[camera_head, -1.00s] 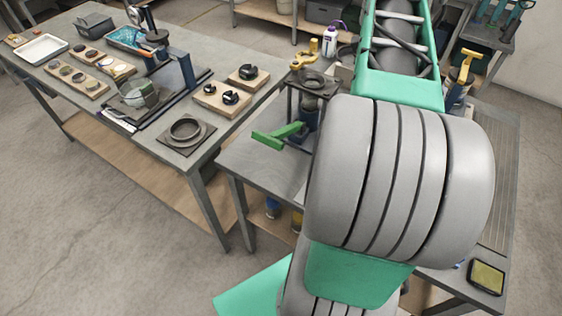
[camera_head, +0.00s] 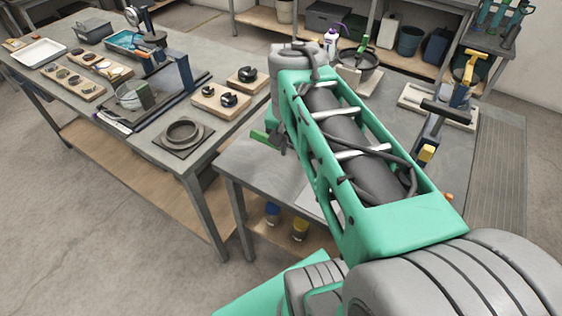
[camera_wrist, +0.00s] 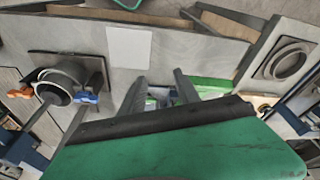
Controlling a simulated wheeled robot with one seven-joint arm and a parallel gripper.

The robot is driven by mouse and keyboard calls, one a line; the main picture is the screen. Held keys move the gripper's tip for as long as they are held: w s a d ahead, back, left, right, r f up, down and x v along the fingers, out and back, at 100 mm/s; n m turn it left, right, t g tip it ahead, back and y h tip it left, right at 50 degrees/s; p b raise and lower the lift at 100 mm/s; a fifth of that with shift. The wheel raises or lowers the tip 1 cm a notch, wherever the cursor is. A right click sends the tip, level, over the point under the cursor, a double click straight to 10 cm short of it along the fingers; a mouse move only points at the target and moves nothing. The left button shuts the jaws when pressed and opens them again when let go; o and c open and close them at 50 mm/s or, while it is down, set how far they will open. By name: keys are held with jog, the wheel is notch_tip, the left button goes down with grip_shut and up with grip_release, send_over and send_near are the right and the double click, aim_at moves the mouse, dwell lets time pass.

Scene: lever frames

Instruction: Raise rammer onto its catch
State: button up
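A green lever handle (camera_head: 262,138) sticks out left of my arm over the near table in the head view. The stand it belongs to is hidden behind my arm, and I cannot make out the rammer or its catch. In the wrist view my gripper (camera_wrist: 157,88) has its two grey fingers apart, with nothing clearly held between them. A green bar (camera_wrist: 212,86) shows beside the right finger; I cannot tell whether they touch. A green panel with a dark edge covers the lower part of that view.
A T-handled stand (camera_head: 440,120) with a yellow block is right of my arm. A dark pan (camera_head: 360,60) sits behind. The left bench (camera_head: 95,110) holds trays, wooden blocks and a ring (camera_head: 183,132). A white sheet (camera_wrist: 129,47) lies flat in the wrist view.

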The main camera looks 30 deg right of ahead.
jog(key=shift+w+a+f+n, duration=0.1)
jog(key=shift+a+f+n, duration=0.3)
jog(key=shift+a, duration=0.25)
jog(key=shift+w+a+f+n, duration=0.1)
jog(key=shift+a+f+n, duration=0.3)
jog(key=shift+a, duration=0.2)
jog(key=shift+a+f+n, duration=0.3)
jog(key=shift+a+n, duration=0.1)
jog(key=shift+a, duration=0.25)
